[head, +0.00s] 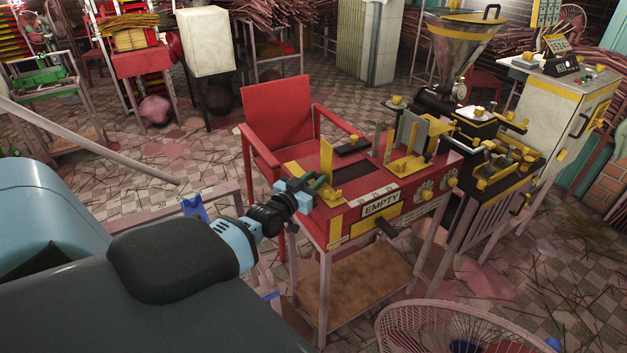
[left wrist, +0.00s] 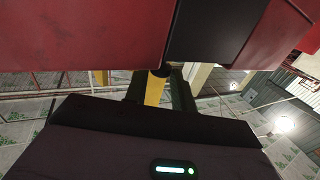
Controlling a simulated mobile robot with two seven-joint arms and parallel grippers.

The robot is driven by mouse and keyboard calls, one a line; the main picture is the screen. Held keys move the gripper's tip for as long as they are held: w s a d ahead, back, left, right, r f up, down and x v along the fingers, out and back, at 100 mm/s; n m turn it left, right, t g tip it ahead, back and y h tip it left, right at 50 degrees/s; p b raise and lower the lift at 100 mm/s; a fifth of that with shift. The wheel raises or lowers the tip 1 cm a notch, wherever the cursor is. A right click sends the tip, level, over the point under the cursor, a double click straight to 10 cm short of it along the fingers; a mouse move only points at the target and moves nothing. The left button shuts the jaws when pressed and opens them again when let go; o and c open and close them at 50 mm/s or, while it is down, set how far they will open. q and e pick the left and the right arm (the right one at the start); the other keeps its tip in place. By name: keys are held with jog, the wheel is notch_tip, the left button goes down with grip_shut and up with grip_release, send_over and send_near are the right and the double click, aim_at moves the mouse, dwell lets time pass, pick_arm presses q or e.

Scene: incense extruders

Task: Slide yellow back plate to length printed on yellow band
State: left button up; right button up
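The yellow back plate (head: 326,160) stands upright at the left end of the red machine table (head: 348,222), with a yellow knob near its foot. A scale with printed numbers runs along the table's front edge. My left gripper (head: 316,187) is at the table's left front corner, close beside the plate's foot. In the left wrist view, a yellow piece with a dark round end (left wrist: 155,88) shows between my two dark fingers (left wrist: 160,92). I cannot tell whether the fingers press on it. My right gripper is not in view.
A second yellow fixture with a grey plate (head: 411,135) stands farther right on the table. An "EMPTY" sign (head: 381,204) is on the front. A red chair (head: 277,112) is behind, a fan (head: 450,325) in front, and a hopper machine (head: 462,45) at right.

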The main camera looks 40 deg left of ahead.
aim_at(324, 184)
pick_arm(q)
grip_shut()
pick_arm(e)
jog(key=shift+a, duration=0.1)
pick_arm(q)
jog(key=shift+w, duration=0.1)
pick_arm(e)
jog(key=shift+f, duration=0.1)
